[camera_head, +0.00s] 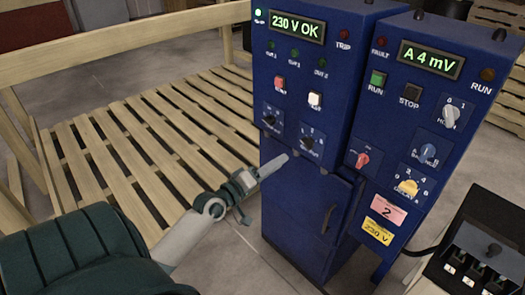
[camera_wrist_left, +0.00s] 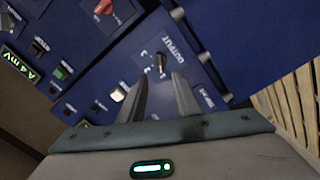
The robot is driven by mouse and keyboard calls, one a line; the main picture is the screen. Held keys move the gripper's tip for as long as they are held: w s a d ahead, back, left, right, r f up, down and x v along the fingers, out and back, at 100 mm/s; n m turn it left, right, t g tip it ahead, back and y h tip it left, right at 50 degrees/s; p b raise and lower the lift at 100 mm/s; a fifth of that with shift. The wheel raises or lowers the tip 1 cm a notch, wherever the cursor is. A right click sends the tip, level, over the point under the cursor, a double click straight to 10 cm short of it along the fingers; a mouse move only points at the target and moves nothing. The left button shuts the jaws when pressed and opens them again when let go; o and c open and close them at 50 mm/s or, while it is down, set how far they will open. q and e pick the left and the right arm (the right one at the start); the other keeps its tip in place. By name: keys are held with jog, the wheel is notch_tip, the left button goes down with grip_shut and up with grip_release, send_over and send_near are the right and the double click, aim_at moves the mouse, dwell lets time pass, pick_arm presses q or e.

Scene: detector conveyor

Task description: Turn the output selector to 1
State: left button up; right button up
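The output selector is a small black knob (camera_head: 307,143) on a dark plate low on the front of the left blue cabinet (camera_head: 285,205). In the left wrist view the knob (camera_wrist_left: 160,62) stands beside the word OUTPUT, just beyond the fingertips and roughly between them. I cannot read which number it points to. My left gripper (camera_head: 283,160) is just below and left of the knob in the head view. In the left wrist view its two fingers (camera_wrist_left: 160,82) are apart with nothing between them. My right gripper is not in view.
A second black knob (camera_head: 270,118) sits left of the selector, with red (camera_head: 280,83) and white (camera_head: 315,99) buttons above. The right blue cabinet (camera_head: 400,125) carries a red knob (camera_head: 362,159) close by. A wooden slatted pallet (camera_head: 130,150) is at left.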

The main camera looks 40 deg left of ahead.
pick_arm(q)
jog(key=shift+s+a+b, duration=0.15)
jog(key=shift+s+b, duration=0.15)
jog(key=shift+s, duration=1.05)
jog(key=shift+s+a+b, duration=0.1)
jog(key=shift+s+b, duration=0.15)
jog(key=shift+s, duration=1.05)
